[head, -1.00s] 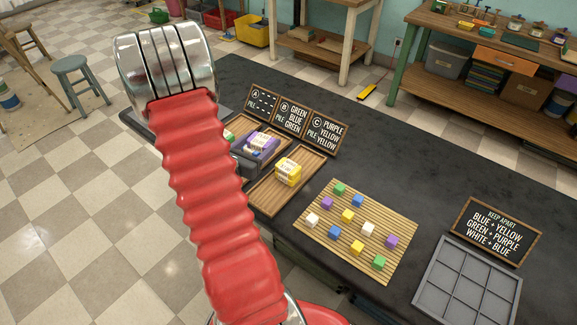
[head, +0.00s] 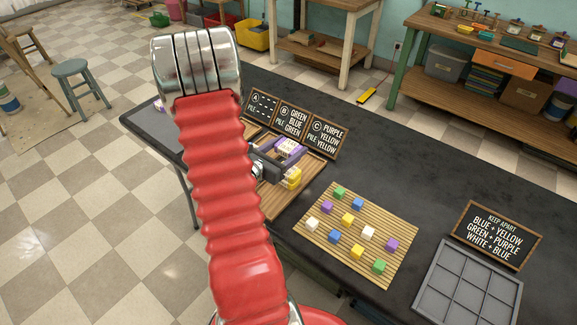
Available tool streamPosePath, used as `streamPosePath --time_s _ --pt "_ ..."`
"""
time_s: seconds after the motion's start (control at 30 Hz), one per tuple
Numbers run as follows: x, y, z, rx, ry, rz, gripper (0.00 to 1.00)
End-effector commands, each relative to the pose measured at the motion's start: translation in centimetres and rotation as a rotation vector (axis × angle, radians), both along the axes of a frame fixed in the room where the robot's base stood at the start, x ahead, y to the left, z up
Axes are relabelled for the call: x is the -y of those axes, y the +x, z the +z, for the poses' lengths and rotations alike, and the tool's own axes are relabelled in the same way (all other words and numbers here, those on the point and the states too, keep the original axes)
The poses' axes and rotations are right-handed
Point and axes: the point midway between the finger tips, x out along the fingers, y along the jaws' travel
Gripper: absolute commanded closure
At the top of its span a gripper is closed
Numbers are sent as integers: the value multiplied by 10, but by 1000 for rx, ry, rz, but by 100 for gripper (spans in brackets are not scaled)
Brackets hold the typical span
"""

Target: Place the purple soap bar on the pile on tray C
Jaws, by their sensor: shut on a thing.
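My gripper (head: 276,157) is shut on the purple soap bar (head: 289,147), which has a pale label. It holds the bar over tray C (head: 283,205), the wooden tray in front of the C sign. A yellow soap pile (head: 293,177) stands on that tray, partly hidden by my gripper. The held bar appears just above or at the top of the pile; I cannot tell whether they touch. The C sign (head: 325,136) reads purple, yellow, yellow. My arm hides most of the other trays.
Signs A (head: 261,105) and B (head: 292,120) stand behind the trays. A slatted mat (head: 320,248) with several coloured cubes lies to the right. Beyond it are a grey divided tray (head: 432,290) and a keep-apart sign (head: 496,236). The dark counter behind the mat is clear.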

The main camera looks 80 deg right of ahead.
Motion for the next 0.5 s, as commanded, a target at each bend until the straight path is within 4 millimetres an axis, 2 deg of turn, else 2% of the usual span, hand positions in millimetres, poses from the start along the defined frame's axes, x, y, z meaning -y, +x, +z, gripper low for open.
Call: streamPosePath --time_s 0.23,0.5 --pt "0 0 -29 -1 1 -1 63" --pt "0 0 -36 0 -1 -1 63"
